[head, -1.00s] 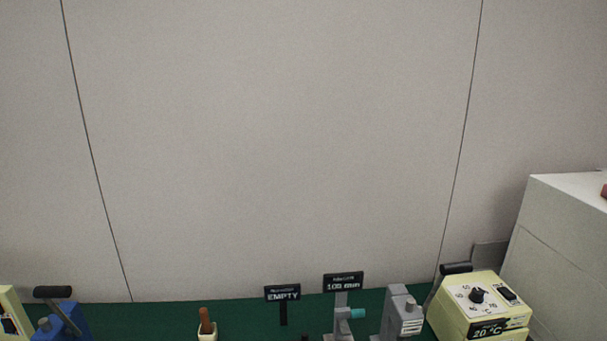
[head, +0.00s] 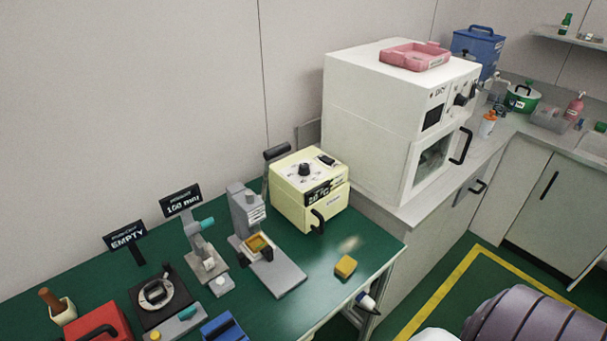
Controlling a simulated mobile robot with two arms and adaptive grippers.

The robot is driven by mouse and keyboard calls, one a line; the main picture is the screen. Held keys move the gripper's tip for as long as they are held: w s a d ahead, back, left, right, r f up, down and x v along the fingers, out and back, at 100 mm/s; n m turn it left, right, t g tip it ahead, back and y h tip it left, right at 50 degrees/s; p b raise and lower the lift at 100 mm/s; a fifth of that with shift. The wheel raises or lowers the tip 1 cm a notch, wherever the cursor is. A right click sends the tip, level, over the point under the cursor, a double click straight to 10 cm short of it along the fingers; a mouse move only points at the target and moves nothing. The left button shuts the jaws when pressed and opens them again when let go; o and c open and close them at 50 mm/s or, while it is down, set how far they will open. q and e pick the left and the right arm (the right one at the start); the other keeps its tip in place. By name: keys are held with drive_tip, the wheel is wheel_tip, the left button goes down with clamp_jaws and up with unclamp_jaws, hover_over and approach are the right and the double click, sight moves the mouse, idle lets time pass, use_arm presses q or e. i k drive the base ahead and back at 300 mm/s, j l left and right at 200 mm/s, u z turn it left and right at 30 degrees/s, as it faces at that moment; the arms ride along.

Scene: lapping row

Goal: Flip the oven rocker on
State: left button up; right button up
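The oven (head: 365,125) is a large white box on the grey counter at right of centre. Its front faces right, with a dark display (head: 433,117) and dark controls (head: 463,98) on the upper panel. Which of these controls is the rocker, and its position, is too small to tell. The windowed oven door (head: 430,158) below has a black handle (head: 461,146) and looks closed. Neither of my grippers is in view.
A pink tray (head: 415,54) lies on the oven. Left of it, a cream heater box (head: 300,205) with a dial and a black switch stands on the green bench (head: 375,240), among presses and gauges. A yellow block (head: 345,266) lies near the bench edge.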

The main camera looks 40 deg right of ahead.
sight(325, 158)
drive_tip(key=z, duration=1.25)
